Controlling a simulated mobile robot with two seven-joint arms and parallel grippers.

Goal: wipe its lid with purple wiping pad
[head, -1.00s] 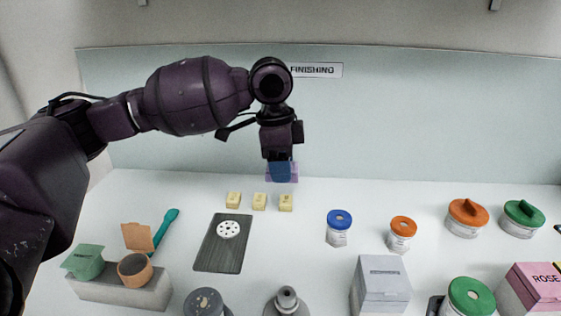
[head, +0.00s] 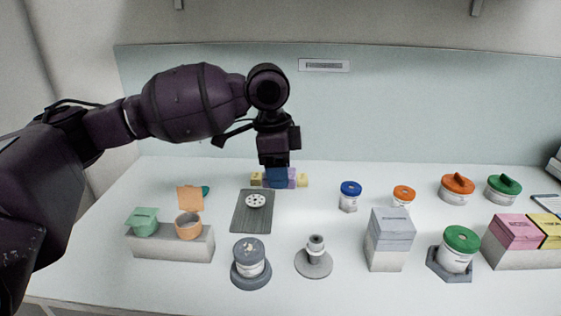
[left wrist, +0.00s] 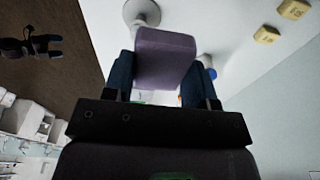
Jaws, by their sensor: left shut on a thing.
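My left gripper (head: 277,176) has blue fingertips and is shut on the purple wiping pad (head: 291,178). In the head view it hangs over the back of the bench, in front of a row of small yellow blocks. In the left wrist view the pad (left wrist: 165,58) sits between both fingers. A jar with a speckled grey lid (head: 248,250) stands upright on a round grey base at the front, apart from the pad. Pale spots show on its lid.
Yellow blocks (head: 303,180) lie partly hidden behind the gripper. A dark board with a white perforated disc (head: 256,200) lies in front. A grey post on a round base (head: 315,258), a grey box (head: 389,240) and a green-lidded jar (head: 460,247) stand right of the speckled jar.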

